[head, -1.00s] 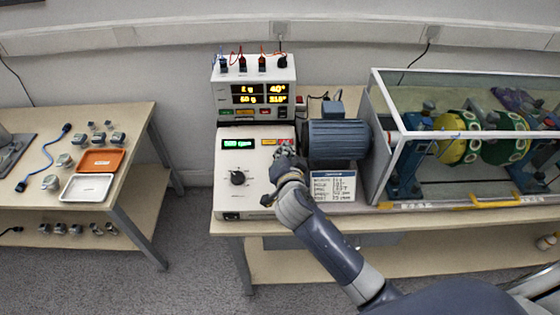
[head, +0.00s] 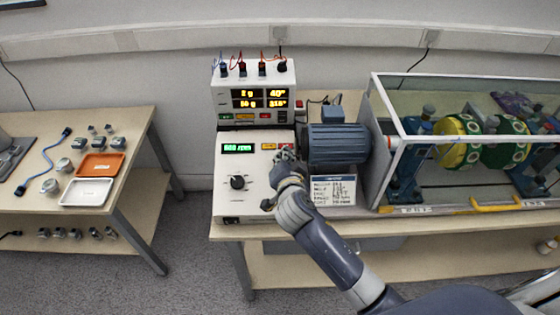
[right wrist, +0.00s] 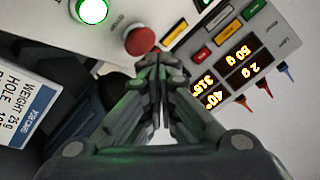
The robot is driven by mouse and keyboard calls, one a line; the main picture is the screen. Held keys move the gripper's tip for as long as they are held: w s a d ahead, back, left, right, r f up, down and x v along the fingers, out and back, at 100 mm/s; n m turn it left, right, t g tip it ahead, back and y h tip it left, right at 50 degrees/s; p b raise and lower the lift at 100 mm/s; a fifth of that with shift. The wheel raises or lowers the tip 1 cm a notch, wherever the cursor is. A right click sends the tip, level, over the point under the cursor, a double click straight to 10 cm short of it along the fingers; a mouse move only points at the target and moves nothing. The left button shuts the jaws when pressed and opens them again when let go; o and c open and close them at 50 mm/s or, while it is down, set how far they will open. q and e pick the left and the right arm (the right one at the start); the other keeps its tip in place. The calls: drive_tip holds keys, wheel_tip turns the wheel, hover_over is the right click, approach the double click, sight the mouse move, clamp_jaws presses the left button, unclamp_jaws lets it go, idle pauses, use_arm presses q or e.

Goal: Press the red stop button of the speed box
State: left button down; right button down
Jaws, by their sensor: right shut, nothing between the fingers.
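The speed box (head: 228,165) is a pale box with a green display and a black dial (head: 237,182), on the bench below the measuring unit. My right gripper (head: 286,156) is over its right part, beside the blue motor, and hides the buttons in the head view. In the right wrist view the red stop button (right wrist: 139,40) shows just beyond and slightly left of my shut, empty fingertips (right wrist: 160,64). Whether they touch it I cannot tell. A lit green button (right wrist: 92,10) is further left. My left gripper is not in view.
The blue motor (head: 337,143) and a glass-walled case (head: 385,150) with yellow and green discs stand right of the box. The measuring unit (head: 222,105) with yellow readouts is behind. A side table (head: 140,125) with trays is at the left.

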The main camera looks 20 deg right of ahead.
idle(0.4)
drive_tip(key=shift+w+f+b, duration=0.2)
drive_tip(key=shift+f+b, duration=0.2)
drive_tip(key=shift+b, duration=0.05)
drive_tip(key=shift+w+d+f+b, duration=0.1)
drive_tip(key=shift+f+b, duration=0.25)
drive_tip(key=shift+b, duration=0.15)
idle(0.5)
idle(0.3)
drive_tip(key=shift+s+r+p, duration=0.3)
drive_tip(key=shift+r+p, duration=0.3)
drive_tip(key=shift+r, duration=0.15)
drive_tip(key=shift+s+a+r+p, duration=0.15)
drive_tip(key=shift+a+r+p, duration=0.05)
drive_tip(key=shift+r+p, duration=0.3)
drive_tip(key=r+p, duration=0.1)
drive_tip(key=s+r+p, duration=0.1)
drive_tip(key=r, duration=0.1)
drive_tip(key=shift+s+a+r+p, duration=0.25)
drive_tip(key=shift+s+p, duration=0.15)
